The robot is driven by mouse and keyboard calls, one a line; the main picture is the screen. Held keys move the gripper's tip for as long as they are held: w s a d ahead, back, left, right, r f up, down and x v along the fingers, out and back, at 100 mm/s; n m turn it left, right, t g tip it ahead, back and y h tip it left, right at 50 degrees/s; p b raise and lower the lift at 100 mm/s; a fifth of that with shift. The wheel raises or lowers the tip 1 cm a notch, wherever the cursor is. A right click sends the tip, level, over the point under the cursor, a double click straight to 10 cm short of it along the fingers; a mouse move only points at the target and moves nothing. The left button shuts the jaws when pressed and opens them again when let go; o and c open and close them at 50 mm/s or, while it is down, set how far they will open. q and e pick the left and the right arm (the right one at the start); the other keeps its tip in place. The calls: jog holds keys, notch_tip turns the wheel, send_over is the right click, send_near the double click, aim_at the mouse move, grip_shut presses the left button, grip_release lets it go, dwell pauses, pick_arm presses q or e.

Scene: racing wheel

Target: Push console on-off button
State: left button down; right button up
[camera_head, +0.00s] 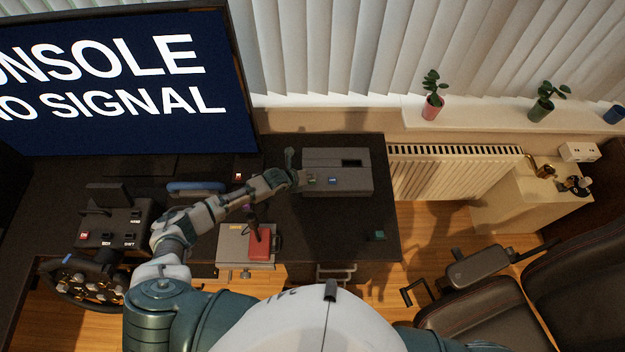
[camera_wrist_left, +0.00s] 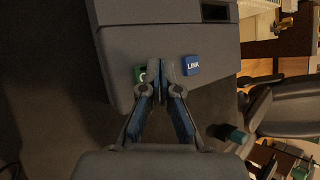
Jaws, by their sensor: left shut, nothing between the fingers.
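The console (camera_head: 350,184) is a grey box on the dark desk, and its casing also fills the top of the left wrist view (camera_wrist_left: 165,40). It has a green button (camera_head: 311,181) and a blue button (camera_head: 332,181) on its near side. In the left wrist view the blue button (camera_wrist_left: 191,65) reads LINK, and the green button (camera_wrist_left: 139,75) is partly hidden by a finger. My left gripper (camera_wrist_left: 165,72) is shut and empty, its fingertips between the two buttons at the console's edge. Whether they touch the casing I cannot tell. My right gripper is not in view.
A monitor (camera_head: 110,80) showing "NO SIGNAL" stands at the left. A button box (camera_head: 115,215) and a steering wheel (camera_head: 85,280) are at the left. A grey box with a red piece (camera_head: 260,242) lies below my left forearm. The desk right of the console is mostly clear.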

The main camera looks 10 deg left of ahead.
aim_at(311, 181)
pick_arm(q)
notch_tip(311, 181, up, 6)
jog(key=p, duration=0.4)
jog(key=shift+p, duration=0.35)
